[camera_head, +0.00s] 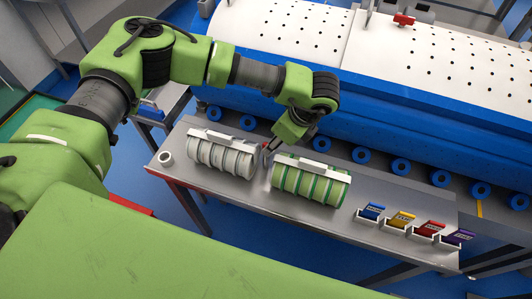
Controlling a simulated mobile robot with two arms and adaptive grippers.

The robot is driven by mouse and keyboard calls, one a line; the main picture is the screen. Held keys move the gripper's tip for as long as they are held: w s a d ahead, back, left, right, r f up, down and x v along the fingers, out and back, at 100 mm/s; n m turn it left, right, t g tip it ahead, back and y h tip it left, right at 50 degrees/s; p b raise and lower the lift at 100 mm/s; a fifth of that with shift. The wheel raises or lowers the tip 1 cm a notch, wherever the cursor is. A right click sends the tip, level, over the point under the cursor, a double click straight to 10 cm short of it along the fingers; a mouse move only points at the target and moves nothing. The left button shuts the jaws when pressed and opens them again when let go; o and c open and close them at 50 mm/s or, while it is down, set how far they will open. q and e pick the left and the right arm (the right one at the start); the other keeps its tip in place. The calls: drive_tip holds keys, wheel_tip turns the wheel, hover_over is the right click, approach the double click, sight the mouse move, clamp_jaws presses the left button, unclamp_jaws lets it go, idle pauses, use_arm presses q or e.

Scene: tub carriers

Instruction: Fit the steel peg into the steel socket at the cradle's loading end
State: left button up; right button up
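My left gripper (269,150) points down at the table, between the pale grey ringed carrier (222,155) and the green ringed carrier (308,181). It is small and partly hidden by its own wrist, so I cannot tell whether it is open or holds anything. A small red spot shows beside its fingers. The large blue cradle (370,118) with a white perforated drum (440,45) stands behind the table. I cannot make out the steel peg or the steel socket. My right gripper is not in view.
The grey table (245,195) holds both carriers, a white ring (165,157) at left and several card holders at right, with blue (373,211), yellow (402,218), red (431,228) and purple (459,237) cards. Blue rollers (361,155) line the cradle's lower edge.

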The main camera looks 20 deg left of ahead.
use_arm(q)
drive_tip(key=p+x, duration=0.1)
drive_tip(key=x, duration=0.3)
drive_tip(key=shift+s+a+p, duration=0.15)
drive_tip(key=shift+a+p, duration=0.05)
drive_tip(key=shift+p, duration=0.2)
clamp_jaws()
drive_tip(key=shift+r, duration=0.1)
drive_tip(key=shift+r, duration=0.5)
drive_tip(key=s+d+r+b, duration=0.4)
drive_tip(key=s+r+b, duration=0.3)
drive_tip(key=s+r, duration=0.5)
drive_tip(key=shift+s+d, duration=0.2)
drive_tip(key=shift+s, duration=0.5)
